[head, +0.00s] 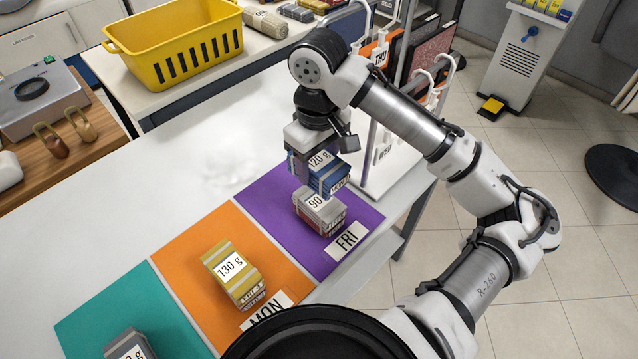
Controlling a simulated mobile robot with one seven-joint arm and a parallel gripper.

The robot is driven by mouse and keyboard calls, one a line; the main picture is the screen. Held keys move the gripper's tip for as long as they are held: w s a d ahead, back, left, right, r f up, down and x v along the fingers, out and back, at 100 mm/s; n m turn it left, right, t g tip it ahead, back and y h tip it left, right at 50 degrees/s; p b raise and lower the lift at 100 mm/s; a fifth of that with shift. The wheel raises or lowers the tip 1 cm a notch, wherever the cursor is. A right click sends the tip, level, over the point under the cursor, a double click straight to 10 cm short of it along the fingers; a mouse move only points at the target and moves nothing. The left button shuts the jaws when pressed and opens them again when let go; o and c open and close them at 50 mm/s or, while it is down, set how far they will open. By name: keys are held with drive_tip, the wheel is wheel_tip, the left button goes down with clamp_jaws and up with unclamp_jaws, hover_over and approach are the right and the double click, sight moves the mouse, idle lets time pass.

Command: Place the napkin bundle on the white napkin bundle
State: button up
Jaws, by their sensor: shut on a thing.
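My gripper (316,163) is shut on a blue napkin bundle (333,183) with a "120 g" label. It holds the bundle right over a pale grey-white bundle (327,216), labelled "90", which seems to be the white napkin bundle. That one lies on the purple mat (270,215) marked "FRI". In this view the blue bundle overlaps the back of the pale one's top; I cannot tell whether they touch. The fingertips are partly hidden by the bundle and wrist.
A yellow bundle (236,278) labelled "130 g" lies on the orange mat (180,255) marked "MON". A grey bundle (130,347) is on the teal mat (110,305). A rack (378,150) with hooks stands just right of my gripper. A yellow basket (180,55) sits behind.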

sight(319, 159)
wheel_tip(319, 159, down, 8)
drive_tip(key=shift+r+p, duration=0.2)
drive_tip(key=shift+p, duration=0.1)
drive_tip(key=shift+f, duration=0.1)
drive_tip(key=o, duration=1)
drive_tip(key=shift+o, duration=0.2)
wheel_tip(319, 159, up, 12)
drive_tip(key=shift+r+b, duration=0.15)
drive_tip(key=shift+b, duration=0.7)
